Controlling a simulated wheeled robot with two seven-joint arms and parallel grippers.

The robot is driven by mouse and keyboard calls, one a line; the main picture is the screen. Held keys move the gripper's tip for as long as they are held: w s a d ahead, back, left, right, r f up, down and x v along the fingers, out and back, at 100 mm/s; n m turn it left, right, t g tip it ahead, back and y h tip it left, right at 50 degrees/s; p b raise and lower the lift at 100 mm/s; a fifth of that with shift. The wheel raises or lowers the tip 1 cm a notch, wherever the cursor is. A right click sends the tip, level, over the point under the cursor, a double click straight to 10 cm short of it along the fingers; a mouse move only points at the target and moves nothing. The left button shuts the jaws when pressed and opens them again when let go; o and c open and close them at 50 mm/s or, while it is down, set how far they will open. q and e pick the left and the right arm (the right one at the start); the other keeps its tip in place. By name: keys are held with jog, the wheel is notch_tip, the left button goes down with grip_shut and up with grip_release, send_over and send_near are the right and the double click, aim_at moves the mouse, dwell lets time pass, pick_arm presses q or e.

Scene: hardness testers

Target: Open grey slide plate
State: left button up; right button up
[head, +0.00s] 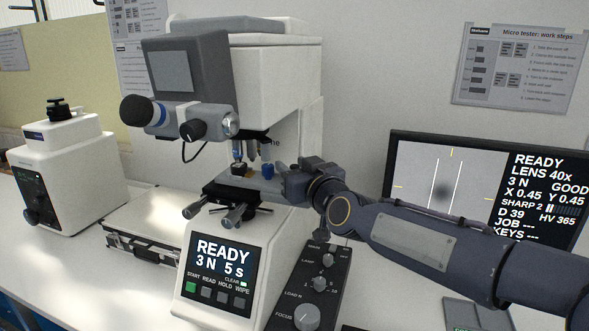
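The micro hardness tester (295,95) stands in the middle of the head view. Under its lenses lies the grey slide plate (254,185), on a black stage with knobs at its front. A small brownish piece (241,170) sits on the plate below the lens. My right gripper (284,180) reaches in from the right, at the plate's right end. Its fingertips are small and dark here; I cannot tell whether they touch the plate or how far apart they are. My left gripper is out of view.
A control box with knobs (312,285) stands below my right arm. The tester's front panel (222,265) reads READY. A monitor (488,185) is behind my arm at right. A silver case (140,232) and a white device (70,170) stand at left.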

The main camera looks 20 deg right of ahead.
jog(key=shift+c, duration=0.2)
grip_shut()
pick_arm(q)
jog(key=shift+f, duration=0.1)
